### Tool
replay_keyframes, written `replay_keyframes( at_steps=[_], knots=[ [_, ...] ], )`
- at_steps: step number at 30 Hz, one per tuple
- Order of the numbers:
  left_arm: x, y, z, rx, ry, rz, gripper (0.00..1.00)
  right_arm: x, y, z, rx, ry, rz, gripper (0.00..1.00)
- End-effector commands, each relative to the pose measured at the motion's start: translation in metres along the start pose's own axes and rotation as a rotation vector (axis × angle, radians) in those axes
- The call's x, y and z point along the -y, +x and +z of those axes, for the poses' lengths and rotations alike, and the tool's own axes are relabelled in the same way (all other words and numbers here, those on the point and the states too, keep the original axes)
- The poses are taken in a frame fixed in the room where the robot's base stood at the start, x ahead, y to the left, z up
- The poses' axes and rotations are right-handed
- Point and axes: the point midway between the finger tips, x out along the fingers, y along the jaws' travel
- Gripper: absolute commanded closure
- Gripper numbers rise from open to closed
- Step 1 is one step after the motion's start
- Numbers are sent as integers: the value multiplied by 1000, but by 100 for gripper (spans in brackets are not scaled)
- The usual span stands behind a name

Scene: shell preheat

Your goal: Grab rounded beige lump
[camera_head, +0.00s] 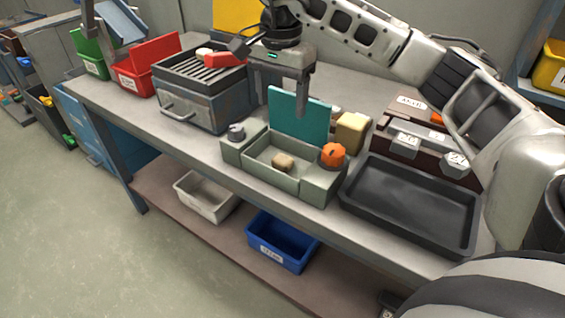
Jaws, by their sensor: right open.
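A rounded beige lump (283,163) lies in the open compartment of a grey-green box (258,171) on the workbench. The box has a raised teal lid (297,115) behind the compartment and an orange knob (333,155) at its right. My right gripper (279,106) is open, fingers pointing down, above and behind the box. It appears empty and apart from the lump. A squarer beige block (352,132) stands behind the box to the right. My left gripper is not in view.
A black tray (412,203) lies right of the box. A grill-topped unit (196,104) with a red-headed item (224,60) stands left. Red (135,80) and green (92,66) bins stand farther left. White (206,197) and blue (282,243) bins sit on the lower shelf.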

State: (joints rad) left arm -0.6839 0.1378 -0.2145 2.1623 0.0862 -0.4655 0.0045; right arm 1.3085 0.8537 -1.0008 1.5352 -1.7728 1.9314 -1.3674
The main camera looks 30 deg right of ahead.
Motion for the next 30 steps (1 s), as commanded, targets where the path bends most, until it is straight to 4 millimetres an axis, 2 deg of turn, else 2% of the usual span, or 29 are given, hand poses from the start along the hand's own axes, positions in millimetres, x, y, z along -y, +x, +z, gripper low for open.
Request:
replay_keyframes(
  at_steps=[6,10,13,20,27,30],
  knots=[
    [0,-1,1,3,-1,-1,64,-1,50,2,4,-1,6,34],
    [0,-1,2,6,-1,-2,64,-1,74,2,5,-1,3,34],
    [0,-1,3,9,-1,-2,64,0,87,2,5,-1,1,34],
    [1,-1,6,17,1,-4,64,-1,103,2,6,-1,1,34],
    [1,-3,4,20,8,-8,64,-3,138,1,7,-1,2,34],
    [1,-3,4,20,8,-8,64,-3,146,0,6,-2,0,34]
  ],
)
